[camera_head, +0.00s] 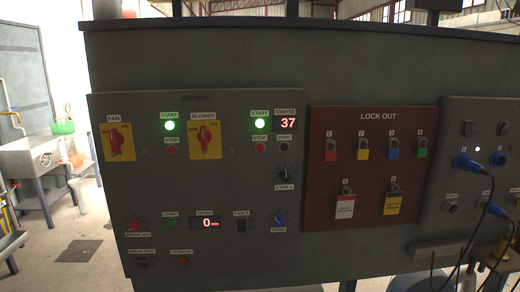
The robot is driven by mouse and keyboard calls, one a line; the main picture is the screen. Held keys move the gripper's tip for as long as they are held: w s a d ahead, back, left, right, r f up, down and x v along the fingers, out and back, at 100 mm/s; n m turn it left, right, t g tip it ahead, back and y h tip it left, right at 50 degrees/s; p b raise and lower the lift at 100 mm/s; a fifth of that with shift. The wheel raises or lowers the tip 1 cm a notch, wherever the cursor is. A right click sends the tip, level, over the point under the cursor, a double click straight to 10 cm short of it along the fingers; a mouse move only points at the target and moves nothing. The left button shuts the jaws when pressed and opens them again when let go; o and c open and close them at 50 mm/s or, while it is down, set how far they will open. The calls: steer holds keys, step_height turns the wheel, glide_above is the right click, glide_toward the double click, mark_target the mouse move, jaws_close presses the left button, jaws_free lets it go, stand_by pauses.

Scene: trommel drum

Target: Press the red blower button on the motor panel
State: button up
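The grey motor panel (215,185) fills the left and middle of the head view. Its blower section has a red rotary switch on a yellow plate (205,137). Right of this switch, a green START button (260,124) is lit, and the small red blower STOP button (260,147) sits just below it, unlit. A similar red STOP button (171,149) belongs to the fan section, under its own lit green START button (169,126). My gripper is not in view. Nothing covers the blower buttons.
A display (287,122) reads 37 beside the blower buttons. A dark red lock-out board (370,165) with several padlocks hangs to the right. Blue plugs with cables (466,162) stick out at far right. A sink (42,157) stands at far left beyond open floor.

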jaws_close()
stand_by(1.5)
